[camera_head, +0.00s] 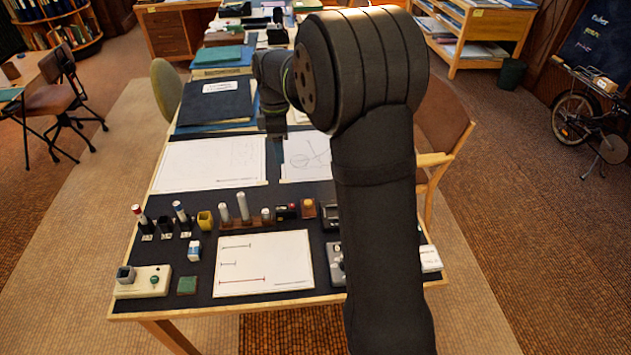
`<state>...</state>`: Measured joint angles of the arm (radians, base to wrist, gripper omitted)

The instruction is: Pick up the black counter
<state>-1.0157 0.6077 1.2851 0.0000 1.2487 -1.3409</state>
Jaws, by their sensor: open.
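The table (300,300) has a dark top with small items along its front half. A small black item with a pale face (331,215), possibly the black counter, stands just left of my arm and is partly hidden by it. Another small black item with a red mark (286,212) sits left of it, next to a wooden block (308,209). I cannot tell for sure which is the counter. My gripper (279,150) hangs above the far drawing sheets, beyond these items. It is open, with nothing seen in it; its fingers are small and dark.
A white sheet with lines (265,265) lies at the front. Pens in black holders (165,227), a yellow cup (205,220), upright grey cylinders (243,207) and a cream box (143,282) stand left. Dark folders (215,103) lie behind. My arm hides the table's right side.

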